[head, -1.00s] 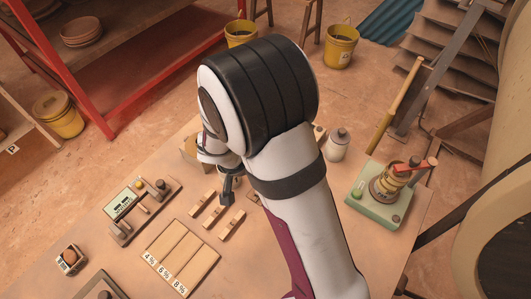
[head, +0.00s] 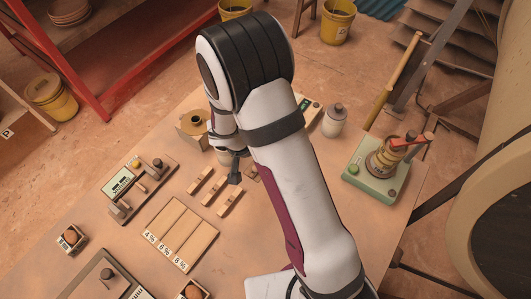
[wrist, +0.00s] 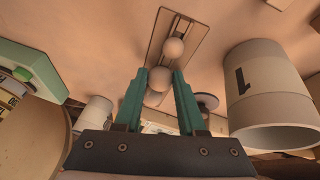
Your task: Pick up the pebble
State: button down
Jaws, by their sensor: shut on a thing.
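My gripper (wrist: 160,73) shows two teal fingers in the wrist view, closed on a round tan pebble (wrist: 160,79) between their tips. Another round, pale stone (wrist: 173,50) sits just beyond on a thin brown board (wrist: 190,27). A third rounded stone (wrist: 155,99) shows lower between the fingers. In the head view my gripper (head: 235,178) is a small dark shape pointing down, low over the table, right of the small wooden pieces. The pebble is hidden there. I cannot tell whether it touches the board.
A pale cup marked 1 (wrist: 268,95) stands close right of the fingers in the wrist view. In the head view, small wooden pieces (head: 215,190), a percent-marked board (head: 180,232), a grey bottle (head: 334,121) and a green-based device (head: 375,185) stand on the table.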

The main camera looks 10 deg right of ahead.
jog(key=shift+r, duration=0.1)
jog(key=shift+r, duration=0.35)
jog(key=r, duration=0.2)
jog(key=d+r, duration=0.1)
jog(key=r, duration=0.1)
jog(key=shift+s, duration=0.2)
jog(key=s+d+r, duration=0.4)
jog(key=d+r, duration=0.2)
jog(key=d, duration=0.3)
jog(key=w+a+r+n+y, duration=0.1)
jog(key=w+a+n, duration=0.2)
jog(key=a, duration=0.6)
jog(key=w+a+n+t+y, duration=0.1)
jog(key=w+a+n, duration=0.2)
jog(key=w+a, duration=0.4)
jog(key=w+a+r+n+t+y, duration=0.1)
jog(key=w+a+n, duration=0.2)
jog(key=a, duration=0.7)
jog(key=shift+w+a+r, duration=0.35)
jog(key=shift+w+a, duration=0.05)
jog(key=shift+w, duration=0.85)
